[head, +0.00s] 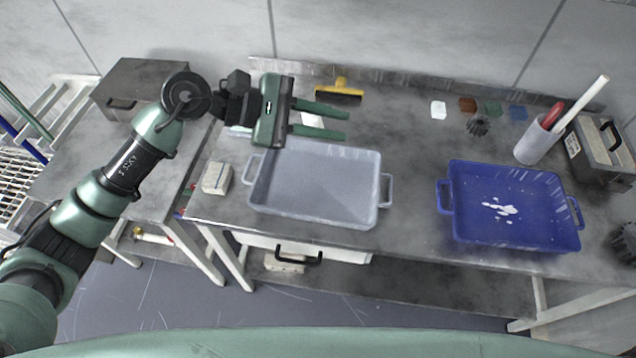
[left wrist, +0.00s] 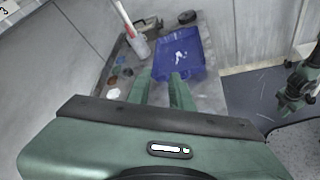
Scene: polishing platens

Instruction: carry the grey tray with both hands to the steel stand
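The grey tray (head: 318,215) sits empty on the workbench in the head view, with a loop handle on its left side and another on its right. My left gripper (head: 338,124) hangs over the tray's back edge. Its two fingers point right, apart, with nothing between them; they also show in the left wrist view (left wrist: 162,84). A grey-topped table (head: 88,180) stands left of the bench; I cannot tell if it is the steel stand. A dark green part of my right arm (left wrist: 298,88) shows at the right of the left wrist view; its gripper's state is unclear.
A blue tray (head: 462,238) with white bits lies to the right on the workbench (head: 410,160). A pale block (head: 216,178) sits close to the grey tray's left. A yellow-handled brush (head: 340,88), a cup (head: 535,146) and a toolbox (head: 600,155) stand behind. A grey box (head: 135,85) occupies the left table's back.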

